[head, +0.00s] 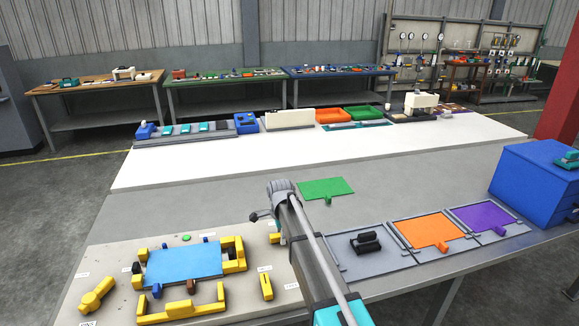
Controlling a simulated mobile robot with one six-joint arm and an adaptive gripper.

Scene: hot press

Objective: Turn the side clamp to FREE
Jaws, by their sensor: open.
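A pale fixture board (112,256) lies at the front left. It holds a blue plate (184,263) framed by yellow blocks, and a yellow U-shaped handle (182,310) in front. A yellow turning lever (97,294) sits at the left, pointing up and right, between small white labels. A small upright yellow lever (267,286) stands at the right beside two labels. Label text is too small to read, and I cannot tell which lever is the side clamp. My gripper (259,215) shows only as a dark part above the board's back right; it is open, apart from both levers.
Right of my arm are a grey tray with a black part (368,243), an orange panel (428,229), a purple panel (486,219) and a blue box (530,185). A green panel (325,188) lies behind.

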